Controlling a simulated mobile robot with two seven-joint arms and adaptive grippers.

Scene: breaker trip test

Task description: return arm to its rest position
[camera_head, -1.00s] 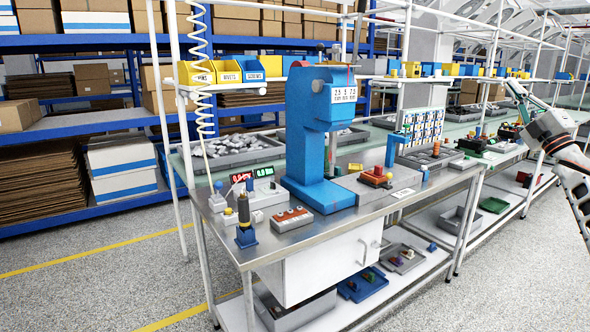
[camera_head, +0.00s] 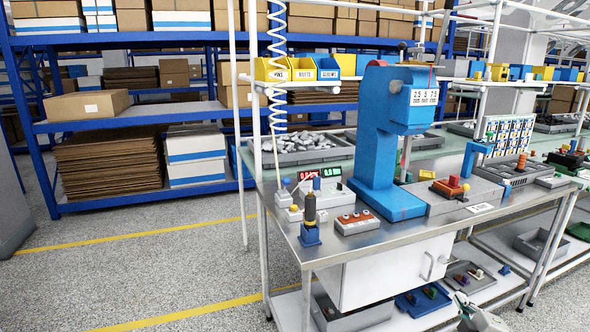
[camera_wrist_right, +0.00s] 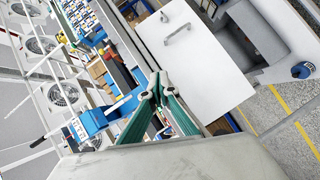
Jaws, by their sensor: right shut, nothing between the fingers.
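My right gripper (camera_wrist_right: 156,82) shows in the wrist view with its green fingers converged, shut and empty. In the head view only a small part of my right gripper and arm (camera_head: 464,303) shows at the bottom edge, in front of the workbench (camera_head: 263,205). The wrist view is tilted, with the bench's white cabinet (camera_wrist_right: 190,60) beyond the fingers. My left gripper is in neither view.
A blue test press (camera_head: 377,140) stands on the bench, with a red-button box (camera_head: 357,223) and a black-handled tool on a blue base (camera_head: 310,225) nearby. Blue shelving (camera_head: 50,170) holds boxes at left. Grey floor (camera_head: 140,270) is clear in front.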

